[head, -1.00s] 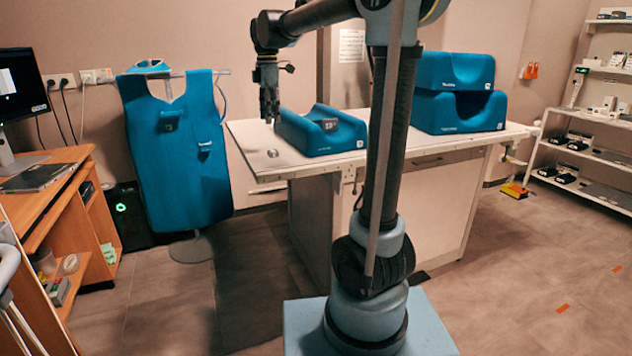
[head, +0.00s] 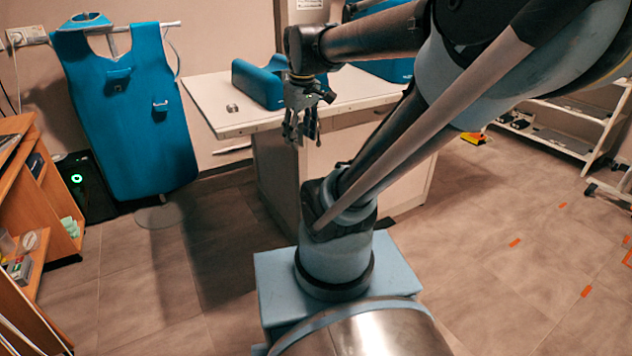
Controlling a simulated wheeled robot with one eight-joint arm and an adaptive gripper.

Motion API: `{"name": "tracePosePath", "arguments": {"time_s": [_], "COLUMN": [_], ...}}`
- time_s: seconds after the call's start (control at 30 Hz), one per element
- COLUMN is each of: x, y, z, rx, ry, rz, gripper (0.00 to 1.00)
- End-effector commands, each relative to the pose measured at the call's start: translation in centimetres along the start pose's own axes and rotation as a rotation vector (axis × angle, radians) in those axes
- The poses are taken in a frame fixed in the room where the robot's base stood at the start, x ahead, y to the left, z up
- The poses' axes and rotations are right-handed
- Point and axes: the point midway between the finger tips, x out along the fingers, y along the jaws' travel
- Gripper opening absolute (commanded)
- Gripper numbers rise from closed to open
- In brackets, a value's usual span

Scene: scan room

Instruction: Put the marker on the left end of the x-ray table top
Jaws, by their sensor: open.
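The white x-ray table top (head: 205,92) is at the upper middle of the head view. A small grey object (head: 232,108), which looks like the marker, lies on its left end, in front of the blue block and apart from it. It is too small to make out in detail. My gripper (head: 301,138) points down, open and empty, in front of the table's near edge. It is to the right of the small object and apart from it.
A blue cradle block (head: 258,84) sits on the table, partly behind my arm. A blue apron (head: 120,110) hangs on a stand at left. A wooden desk (head: 30,170) is at far left. Open floor (head: 190,270) lies in front. White shelves (head: 570,110) stand at right.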

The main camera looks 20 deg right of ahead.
Motion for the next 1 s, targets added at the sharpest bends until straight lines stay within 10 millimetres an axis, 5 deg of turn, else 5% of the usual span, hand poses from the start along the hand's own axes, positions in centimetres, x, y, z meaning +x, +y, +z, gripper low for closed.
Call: {"name": "tracePosePath", "arguments": {"time_s": [0.2, 0.4, 1.0], "x": [5.2, 8.7, 9.7], "y": [-1.2, -2.0, -3.0], "z": [6.2, 9.4, 9.8], "rx": [0.293, 0.473, 0.526], "ry": [0.026, 0.045, 0.051], "rz": [0.020, 0.030, 0.033], "gripper": [0.48, 0.48, 0.48]}}
